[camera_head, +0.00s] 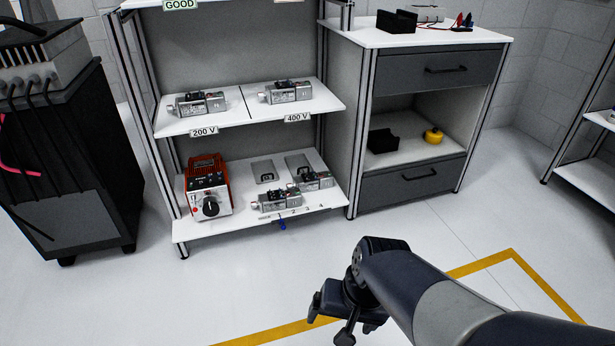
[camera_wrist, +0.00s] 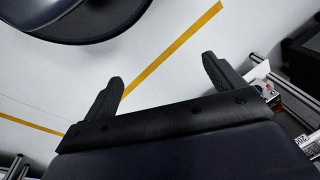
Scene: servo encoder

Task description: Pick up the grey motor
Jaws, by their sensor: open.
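Several grey motors are on the shelf unit in the head view. One motor (camera_head: 197,103) is on the upper shelf above the 200 V label, and another motor (camera_head: 286,91) is above the 400 V label. On the lower shelf, one motor (camera_head: 277,200) lies near the front edge and another motor (camera_head: 310,180) lies behind it to the right. My gripper (camera_head: 330,322) is in front of the shelf unit, over the floor, apart from every motor. In the wrist view my gripper (camera_wrist: 163,88) has its two fingers spread with nothing between them.
A red and white device with a black knob (camera_head: 208,190) stands on the lower shelf's left. A drawer cabinet (camera_head: 430,75) holds black blocks and a yellow object (camera_head: 432,136). A black cabinet (camera_head: 70,150) stands at the left. The floor before the shelves is clear.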

